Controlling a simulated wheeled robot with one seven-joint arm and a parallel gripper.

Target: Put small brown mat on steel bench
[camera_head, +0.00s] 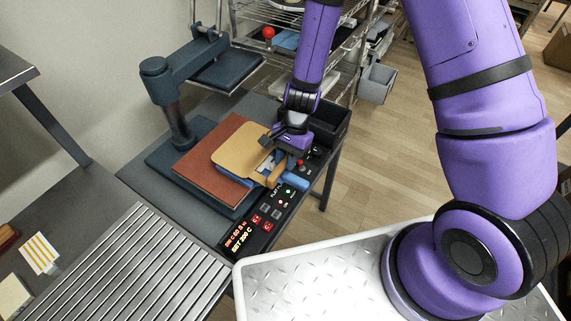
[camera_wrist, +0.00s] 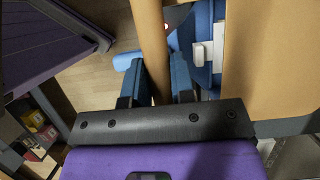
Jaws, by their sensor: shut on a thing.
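The small brown mat, tan in colour (camera_head: 240,150), lies over a larger red-brown board (camera_head: 205,168) on the press's lower plate. Its narrow strip shows in the wrist view (camera_wrist: 152,35) between my gripper's blue fingers, with a wide tan part at the right (camera_wrist: 275,60). My gripper (camera_head: 277,148) is shut on the strip, at the mat's right side. A blue thing with white parts (camera_wrist: 208,45) shows through the gap beside the strip. A ribbed steel surface (camera_head: 120,265), seemingly the steel bench, is at lower left and looks bare.
The dark press arm and upper plate (camera_head: 225,70) stand just behind the mat. A control box with lit red digits (camera_head: 255,225) is in front of it. A wire shelf (camera_head: 345,60) stands behind. A striped card (camera_head: 40,253) lies at far left.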

